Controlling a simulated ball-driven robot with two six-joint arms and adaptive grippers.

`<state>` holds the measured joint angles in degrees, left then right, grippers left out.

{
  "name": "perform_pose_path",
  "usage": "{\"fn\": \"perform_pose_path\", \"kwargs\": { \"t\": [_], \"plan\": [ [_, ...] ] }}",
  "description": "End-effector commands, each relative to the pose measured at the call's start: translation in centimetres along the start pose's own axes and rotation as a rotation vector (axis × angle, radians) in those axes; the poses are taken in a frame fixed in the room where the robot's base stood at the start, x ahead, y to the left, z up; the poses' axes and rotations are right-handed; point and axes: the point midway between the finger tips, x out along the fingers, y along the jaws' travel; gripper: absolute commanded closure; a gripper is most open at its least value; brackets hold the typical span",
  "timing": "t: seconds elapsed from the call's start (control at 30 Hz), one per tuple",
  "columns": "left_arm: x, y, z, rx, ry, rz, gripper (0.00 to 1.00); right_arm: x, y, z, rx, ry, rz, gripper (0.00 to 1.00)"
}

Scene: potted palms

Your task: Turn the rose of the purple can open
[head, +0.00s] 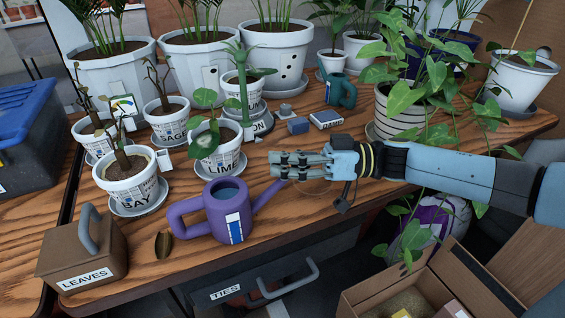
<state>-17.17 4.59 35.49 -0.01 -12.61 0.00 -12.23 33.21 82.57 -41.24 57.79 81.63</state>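The purple watering can (214,216) stands upright on the wooden table near its front edge. Its handle is on the left, and its spout (268,195) rises to the right. My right gripper (282,165) comes in from the right, with its fingers at the upper end of the spout. The rose is not clearly visible there; the fingers seem to cover it. I cannot tell whether the fingers are closed on it or only beside it. My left gripper is not in view.
A BAY pot (128,190) and a LIM-labelled pot (216,155) stand behind the can. A LEAVES box (82,250) is at front left. A teal can (338,92) stands farther back. A drawer marked TIES (250,287) and an open cardboard box (385,285) are below the table edge.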

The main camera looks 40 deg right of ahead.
Motion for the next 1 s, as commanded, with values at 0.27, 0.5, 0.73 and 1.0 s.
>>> {"fn": "perform_pose_path", "kwargs": {
  "t": [0.27, 0.5, 0.73, 1.0],
  "plan": [
    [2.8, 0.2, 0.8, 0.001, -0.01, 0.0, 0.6, 0.0, -0.2, 0.5, -0.123, 0.008, -0.12, 1.0],
    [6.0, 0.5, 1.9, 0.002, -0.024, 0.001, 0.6, -0.2, -0.7, 0.7, -0.286, 0.019, -0.276, 1.0],
    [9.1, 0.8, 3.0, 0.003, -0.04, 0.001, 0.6, -0.3, -1.2, 0.9, -0.443, 0.03, -0.428, 1.0],
    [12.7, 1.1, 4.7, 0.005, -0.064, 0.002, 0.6, -0.7, -1.7, 1.2, -0.626, 0.041, -0.606, 1.0]
  ]
}}
